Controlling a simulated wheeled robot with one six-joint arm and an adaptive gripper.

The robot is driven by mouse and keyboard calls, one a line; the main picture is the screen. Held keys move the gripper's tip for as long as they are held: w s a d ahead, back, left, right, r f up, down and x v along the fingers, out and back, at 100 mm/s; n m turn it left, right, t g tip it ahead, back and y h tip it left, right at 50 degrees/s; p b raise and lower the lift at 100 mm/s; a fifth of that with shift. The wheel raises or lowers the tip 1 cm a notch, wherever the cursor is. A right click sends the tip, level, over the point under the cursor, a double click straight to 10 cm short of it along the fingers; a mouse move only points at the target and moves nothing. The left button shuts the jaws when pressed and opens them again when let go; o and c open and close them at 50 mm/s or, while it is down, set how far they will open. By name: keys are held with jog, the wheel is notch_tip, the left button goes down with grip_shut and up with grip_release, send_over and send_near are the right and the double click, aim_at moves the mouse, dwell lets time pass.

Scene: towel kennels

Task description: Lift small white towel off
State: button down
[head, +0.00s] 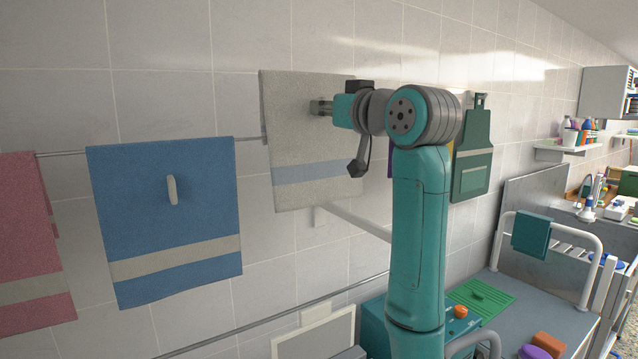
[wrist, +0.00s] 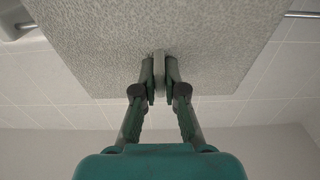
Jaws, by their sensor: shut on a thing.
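The white towel (head: 300,135) hangs at the wall rail, right of a blue towel, with a pale blue band near its lower edge. In the wrist view the towel (wrist: 95,45) fills the upper middle, with the rail showing at its sides. My gripper (head: 322,107) is at the towel's upper right part. In the wrist view my gripper (wrist: 160,78) is shut on a light tab that stands out from the towel's face. The arm hides part of the towel's right side in the head view.
A blue towel (head: 165,215) and a pink towel (head: 25,245) hang to the left on the rail (head: 70,152). A grab bar (head: 357,222) runs below the white towel. A work table (head: 545,310) stands lower right.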

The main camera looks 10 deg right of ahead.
jog(key=shift+a+f, duration=0.1)
jog(key=shift+s, duration=0.2)
jog(key=v, duration=1.2)
jog(key=shift+s+d+r, duration=0.2)
jog(key=shift+r, duration=0.1)
dwell(0.4)
